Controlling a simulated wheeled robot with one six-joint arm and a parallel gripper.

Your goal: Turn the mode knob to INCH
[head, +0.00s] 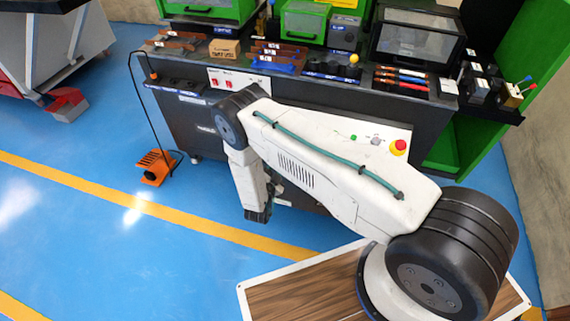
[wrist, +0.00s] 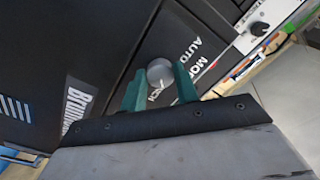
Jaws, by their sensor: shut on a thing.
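The mode knob (wrist: 160,73) is a round grey knob on a dark panel in the wrist view. White lettering beside it reads AUTO to its upper right and INCH, partly covered, just below it; a MODE label is partly legible. My gripper (wrist: 158,80) has its two green fingers on either side of the knob, shut on it. No pointer mark on the knob can be made out, so its setting is unclear. In the head view my gripper (head: 260,212) hangs low in front of the dark machine, and my arm hides the knob.
A white panel on the machine carries a red emergency stop (head: 398,147) and a green button (head: 353,137). A small black knob (wrist: 259,28) is at upper right in the wrist view. An orange foot pedal (head: 154,167) stands on the blue floor.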

